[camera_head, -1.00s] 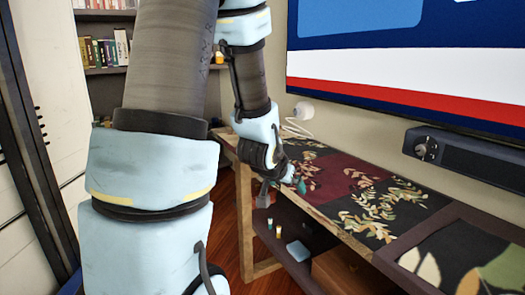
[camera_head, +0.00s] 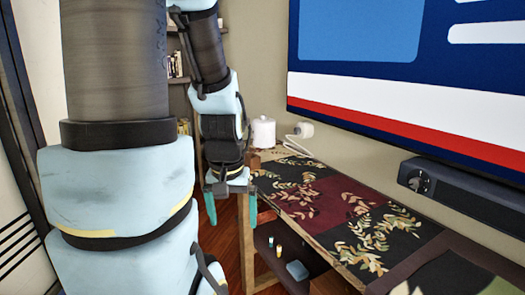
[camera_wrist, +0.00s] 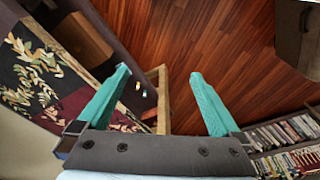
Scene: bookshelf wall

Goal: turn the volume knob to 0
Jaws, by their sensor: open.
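A dark soundbar (camera_head: 475,200) is fixed to the wall below the screen, at the right of the head view. A round knob (camera_head: 419,183) shows on its left end; its setting is too small to read. My gripper (camera_head: 231,210) hangs fingers-down off the left end of the table, well to the left of the knob. Its two teal fingers are apart with nothing between them. In the wrist view my gripper (camera_wrist: 159,74) is open above the wood floor (camera_wrist: 180,45). The knob is not in the wrist view.
The long table with a leaf-patterned top (camera_head: 315,205) runs along the wall, its top mostly clear. A white canister (camera_head: 263,132) stands at its far end beside a white wall device (camera_head: 303,130). Small items lie on the lower shelf. Bookshelves (camera_wrist: 285,135) stand at the wrist view's lower right.

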